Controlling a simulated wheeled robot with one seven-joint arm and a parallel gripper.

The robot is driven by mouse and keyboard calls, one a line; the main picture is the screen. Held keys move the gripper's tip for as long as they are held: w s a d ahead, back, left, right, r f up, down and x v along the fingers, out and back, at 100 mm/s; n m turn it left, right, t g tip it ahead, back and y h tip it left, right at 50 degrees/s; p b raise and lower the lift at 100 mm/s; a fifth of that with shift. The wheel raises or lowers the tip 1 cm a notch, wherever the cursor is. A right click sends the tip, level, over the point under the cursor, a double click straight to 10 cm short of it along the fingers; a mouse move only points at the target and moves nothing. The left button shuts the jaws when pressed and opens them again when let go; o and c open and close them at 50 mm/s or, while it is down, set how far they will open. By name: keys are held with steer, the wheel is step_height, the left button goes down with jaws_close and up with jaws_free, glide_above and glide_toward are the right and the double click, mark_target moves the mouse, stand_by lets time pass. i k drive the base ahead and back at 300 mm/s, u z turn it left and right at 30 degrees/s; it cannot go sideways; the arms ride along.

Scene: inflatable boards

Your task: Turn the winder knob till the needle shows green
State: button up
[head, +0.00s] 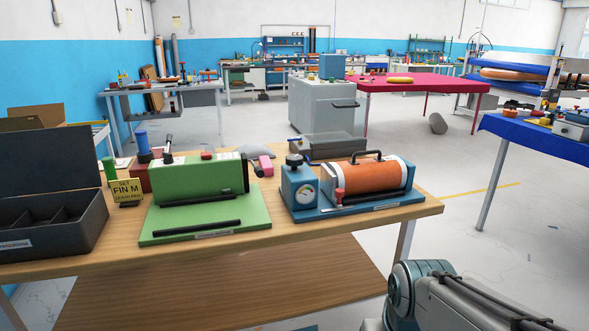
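On the wooden table, a blue device with an orange roll (372,180) stands on a blue base plate near the right end. At its left is a blue box with a round white dial (305,193). A black knob (293,160) sits on top of this box. The dial is too small to tell where its needle points. A red-topped part stands between box and roll, and a black handle arches over the roll. My gripper is not in view; only a grey and teal part of my arm shows at the lower right, well apart from the knob.
A green device (197,181) on a green plate stands left of the blue one. A dark open box (48,195) and a yellow sign (127,191) are further left. A clear-lidded tray (326,148) is behind. Floor right of the wooden table (425,207) is open.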

mark_target(293, 161)
steer(key=u, duration=0.05)
steer(key=k, duration=0.55)
steer(key=z, duration=0.65)
steer(key=i, duration=1.6)
steer(key=u, duration=0.6)
